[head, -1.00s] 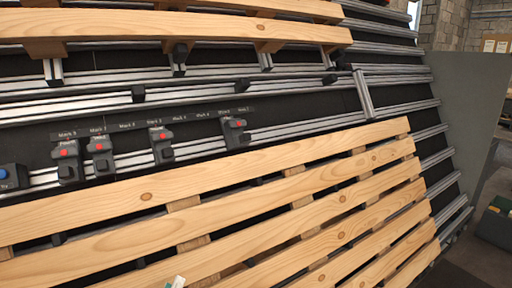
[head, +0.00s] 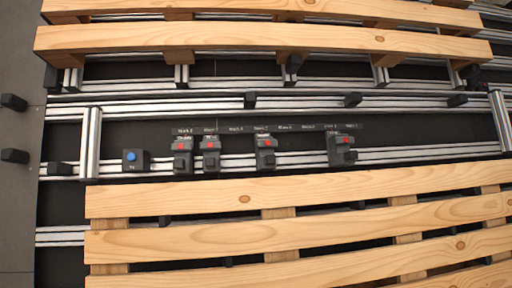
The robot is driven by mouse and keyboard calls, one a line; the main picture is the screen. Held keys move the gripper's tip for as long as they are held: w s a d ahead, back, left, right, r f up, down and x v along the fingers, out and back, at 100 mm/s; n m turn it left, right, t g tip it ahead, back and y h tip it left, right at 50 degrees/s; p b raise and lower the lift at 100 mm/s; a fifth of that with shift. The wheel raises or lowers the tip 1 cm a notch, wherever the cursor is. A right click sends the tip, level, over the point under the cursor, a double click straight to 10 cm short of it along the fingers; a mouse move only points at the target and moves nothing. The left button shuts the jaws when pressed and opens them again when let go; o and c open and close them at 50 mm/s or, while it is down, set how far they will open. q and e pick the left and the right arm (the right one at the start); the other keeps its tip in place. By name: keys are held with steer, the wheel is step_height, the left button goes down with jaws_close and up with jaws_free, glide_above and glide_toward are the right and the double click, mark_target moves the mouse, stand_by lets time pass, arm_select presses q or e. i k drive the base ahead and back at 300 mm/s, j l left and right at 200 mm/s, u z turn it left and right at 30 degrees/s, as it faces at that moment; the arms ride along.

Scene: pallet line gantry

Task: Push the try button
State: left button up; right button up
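The try button is a blue round button on a small dark box (head: 136,160) in the head view. The box sits on the metal rail at the left, between the two wooden pallets, with a small label below the button that is too small to read surely. No gripper shows in the head view, and nothing touches the button.
One wooden pallet (head: 260,38) lies above and another (head: 300,235) below. Black stops (head: 14,102) show at the left edge. The dark strip around the button is clear.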

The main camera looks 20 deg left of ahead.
mark_target(130, 156)
steer(key=u, duration=1.55)
